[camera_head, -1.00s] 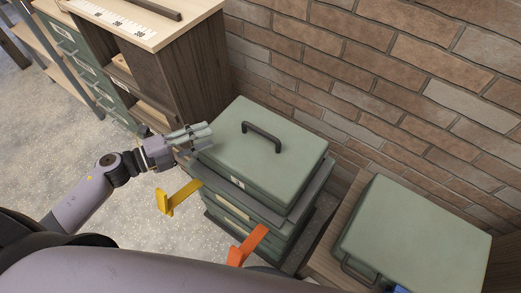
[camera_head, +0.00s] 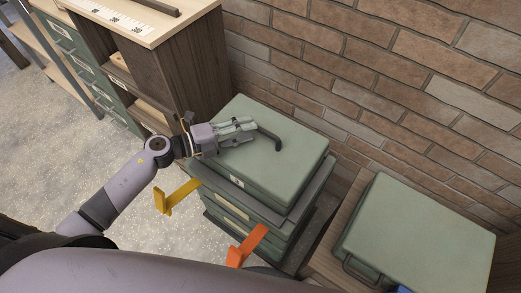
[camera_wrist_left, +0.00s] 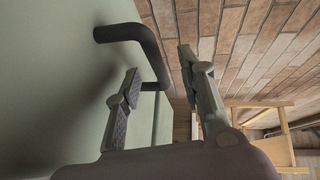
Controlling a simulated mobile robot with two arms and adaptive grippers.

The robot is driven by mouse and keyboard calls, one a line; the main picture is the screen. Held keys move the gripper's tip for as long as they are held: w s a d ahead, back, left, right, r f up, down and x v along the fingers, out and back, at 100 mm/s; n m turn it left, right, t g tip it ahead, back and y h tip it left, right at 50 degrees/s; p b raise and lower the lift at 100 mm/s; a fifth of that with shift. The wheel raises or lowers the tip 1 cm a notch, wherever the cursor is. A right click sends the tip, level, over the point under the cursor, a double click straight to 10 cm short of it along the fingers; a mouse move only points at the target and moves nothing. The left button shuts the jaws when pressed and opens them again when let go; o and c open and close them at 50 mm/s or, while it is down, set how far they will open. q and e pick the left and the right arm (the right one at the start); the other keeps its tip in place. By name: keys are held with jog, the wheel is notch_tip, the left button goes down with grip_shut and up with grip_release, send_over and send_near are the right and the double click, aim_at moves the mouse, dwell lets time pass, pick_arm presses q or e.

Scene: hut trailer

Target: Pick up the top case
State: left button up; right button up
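The top case (camera_head: 285,175) is a flat green case lying on a stack of green cases, with a black handle (camera_head: 270,137) on its upper face. My left gripper (camera_head: 250,129) is over the case's top, at the left end of the handle, and partly hides it. In the left wrist view the gripper's two fingers (camera_wrist_left: 160,88) are spread apart. The handle (camera_wrist_left: 150,40) shows just beyond the left finger there, with nothing seen held between the fingers. My right gripper is not seen.
Another green case (camera_head: 415,240) lies at the right. A wooden cabinet (camera_head: 185,65) stands at the left, and a brick wall (camera_head: 380,70) rises close behind.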

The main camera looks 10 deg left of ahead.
aim_at(261, 128)
pick_arm(q)
jog(key=x, duration=0.2)
jog(key=b+x, duration=0.1)
jog(key=x, duration=0.2)
jog(key=shift+s+f, duration=0.15)
jog(key=shift+f, duration=0.1)
jog(key=shift+s, duration=0.1)
jog(key=shift+c, duration=0.3)
grip_shut()
jog(key=shift+r, duration=0.2)
dwell(0.3)
